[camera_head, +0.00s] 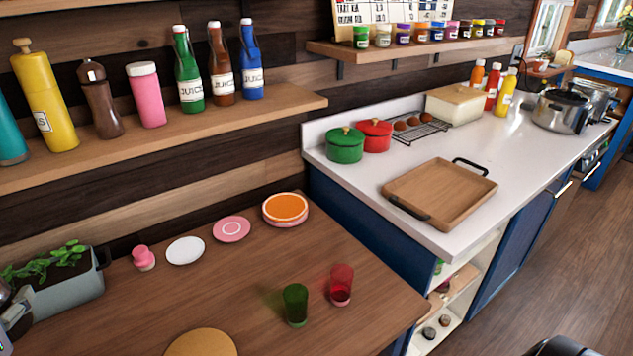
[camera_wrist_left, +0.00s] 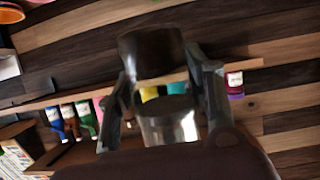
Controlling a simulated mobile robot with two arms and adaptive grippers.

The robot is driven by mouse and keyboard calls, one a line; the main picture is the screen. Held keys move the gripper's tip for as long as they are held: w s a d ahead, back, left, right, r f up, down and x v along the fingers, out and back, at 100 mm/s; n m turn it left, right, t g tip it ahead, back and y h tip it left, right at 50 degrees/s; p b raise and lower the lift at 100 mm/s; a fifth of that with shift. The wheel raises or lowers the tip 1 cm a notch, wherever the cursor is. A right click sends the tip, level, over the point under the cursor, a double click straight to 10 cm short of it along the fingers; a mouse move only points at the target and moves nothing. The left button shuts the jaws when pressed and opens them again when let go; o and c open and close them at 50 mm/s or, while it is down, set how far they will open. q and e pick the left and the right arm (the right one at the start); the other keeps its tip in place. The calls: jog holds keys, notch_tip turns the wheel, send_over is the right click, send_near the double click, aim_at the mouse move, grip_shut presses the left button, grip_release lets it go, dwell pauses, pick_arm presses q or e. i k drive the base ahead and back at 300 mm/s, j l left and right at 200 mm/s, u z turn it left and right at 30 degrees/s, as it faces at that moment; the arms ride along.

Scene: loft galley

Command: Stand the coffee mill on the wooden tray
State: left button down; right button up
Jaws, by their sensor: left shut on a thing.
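The wooden tray (camera_head: 440,194) lies flat and empty on the white counter, with a dark handle at each of two ends. My left gripper (camera_wrist_left: 168,90) is shut on the coffee mill, its fingers on either side. In the left wrist view the coffee mill has a dark brown end (camera_wrist_left: 152,52) and a clear or shiny body between the fingers. In the head view only a grey part of my left gripper (camera_head: 17,312) shows at the left edge, beside the planter and far from the tray.
Green (camera_head: 344,146) and red (camera_head: 375,135) pots, a rack (camera_head: 418,130) and a bread box (camera_head: 455,104) stand behind the tray. The wooden table holds a planter (camera_head: 62,290), plates, a green glass (camera_head: 295,304) and a red glass (camera_head: 342,285). A bottle shelf (camera_head: 250,112) overhangs it.

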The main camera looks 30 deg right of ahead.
aim_at(427, 200)
jog(key=l+z, duration=0.1)
jog(key=z, duration=0.3)
jog(key=l+z, duration=0.1)
jog(key=z, duration=0.25)
jog(key=i+z, duration=0.1)
jog(key=z, duration=0.3)
jog(key=i+l, duration=0.55)
jog(key=l, duration=0.3)
jog(key=i+l, duration=0.3)
jog(key=l, duration=0.1)
